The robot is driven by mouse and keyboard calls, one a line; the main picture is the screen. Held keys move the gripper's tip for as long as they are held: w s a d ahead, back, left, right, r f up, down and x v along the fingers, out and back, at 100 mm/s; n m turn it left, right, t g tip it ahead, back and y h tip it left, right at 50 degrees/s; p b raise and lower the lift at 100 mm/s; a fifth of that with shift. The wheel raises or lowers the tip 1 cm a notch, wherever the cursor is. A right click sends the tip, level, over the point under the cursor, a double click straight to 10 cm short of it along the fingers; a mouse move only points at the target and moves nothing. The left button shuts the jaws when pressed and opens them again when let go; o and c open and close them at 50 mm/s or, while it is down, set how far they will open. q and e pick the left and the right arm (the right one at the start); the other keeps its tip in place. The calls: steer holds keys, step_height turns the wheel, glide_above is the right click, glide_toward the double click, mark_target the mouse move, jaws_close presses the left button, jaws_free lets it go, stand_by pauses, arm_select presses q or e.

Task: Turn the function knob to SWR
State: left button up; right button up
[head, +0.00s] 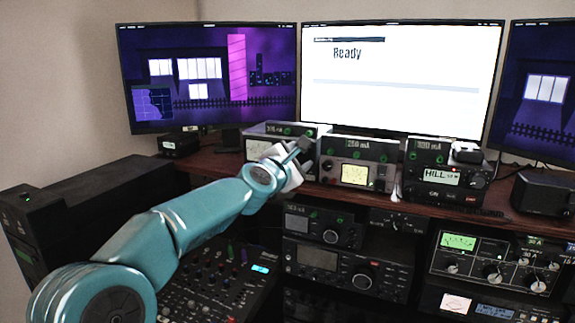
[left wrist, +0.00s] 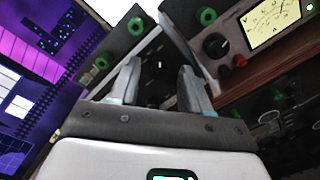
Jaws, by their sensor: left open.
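My left gripper (head: 303,147) is open in front of the upper shelf, by the gap between the left meter box and the middle one. In the left wrist view the open jaws (left wrist: 158,82) have nothing between them. A box with a lit meter, a dark knob (left wrist: 215,45) and a red knob (left wrist: 239,61) is to their right, apart from them. The tuner with a green-lit meter (head: 459,242) and several knobs (head: 493,272) appears on the lower right rack. Its labels are too small to read, so I cannot tell which knob is the function knob. My right gripper is out of view.
The middle meter box (head: 355,174) and a box marked HILL (head: 440,177) stand on the wooden shelf below the monitors. Radios (head: 325,262) fill the rack below. A mixer (head: 215,285) lies under my left arm. A dark speaker (head: 542,192) is at the right.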

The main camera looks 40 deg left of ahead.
arm_select(q)
steer(key=s+d+b, duration=0.1)
steer(key=s+d, duration=0.2)
steer(key=s, duration=1.2)
steer(key=shift+s+r, duration=0.25)
steer(key=shift+d, duration=0.1)
